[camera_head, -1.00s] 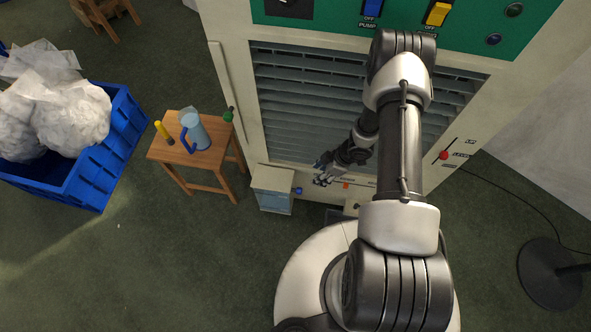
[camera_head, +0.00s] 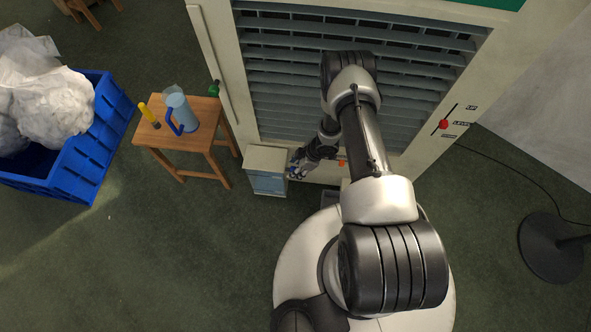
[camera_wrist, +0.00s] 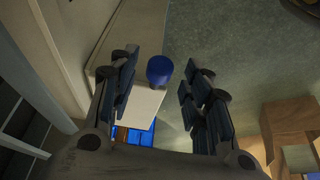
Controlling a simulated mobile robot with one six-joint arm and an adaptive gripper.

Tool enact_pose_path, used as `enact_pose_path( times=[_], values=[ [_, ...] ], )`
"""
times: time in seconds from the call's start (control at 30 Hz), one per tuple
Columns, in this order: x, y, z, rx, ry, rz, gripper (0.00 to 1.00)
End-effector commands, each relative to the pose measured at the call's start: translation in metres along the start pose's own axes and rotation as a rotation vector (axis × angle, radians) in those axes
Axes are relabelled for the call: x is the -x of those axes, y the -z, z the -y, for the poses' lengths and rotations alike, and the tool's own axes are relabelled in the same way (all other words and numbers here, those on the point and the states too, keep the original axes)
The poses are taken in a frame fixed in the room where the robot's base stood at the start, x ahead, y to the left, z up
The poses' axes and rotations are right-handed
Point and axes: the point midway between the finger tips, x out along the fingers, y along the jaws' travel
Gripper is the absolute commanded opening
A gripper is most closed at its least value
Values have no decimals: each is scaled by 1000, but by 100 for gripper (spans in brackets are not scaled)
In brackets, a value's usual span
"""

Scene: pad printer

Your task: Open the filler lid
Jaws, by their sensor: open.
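A small filler box stands low at the left of the louvred machine front. Its pale lid (camera_head: 266,157) appears closed, and it also shows in the wrist view (camera_wrist: 143,103). A round blue knob (camera_wrist: 159,70) sticks out at the lid's edge. In the wrist view it lies between my fingertips, apart from both fingers as far as I can tell. My gripper (camera_head: 294,170) is open and empty beside the box's right side; its spread fingers (camera_wrist: 162,75) also show in the wrist view. In the head view the fingers mostly hide the knob.
A blue crate (camera_head: 80,140) with bags is further left. The louvred panel (camera_head: 300,75) rises behind my gripper.

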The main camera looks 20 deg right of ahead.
Motion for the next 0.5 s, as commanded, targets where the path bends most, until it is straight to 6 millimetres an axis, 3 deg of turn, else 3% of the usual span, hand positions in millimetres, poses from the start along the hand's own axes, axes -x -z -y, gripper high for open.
enact_pose_path(
  times=[0.13,0.4,0.5],
  values=[
    [-10,0,0,-1,0,0,44],
    [-11,0,0,-1,-1,0,44],
    [-10,0,0,-1,-1,0,39]
  ],
)
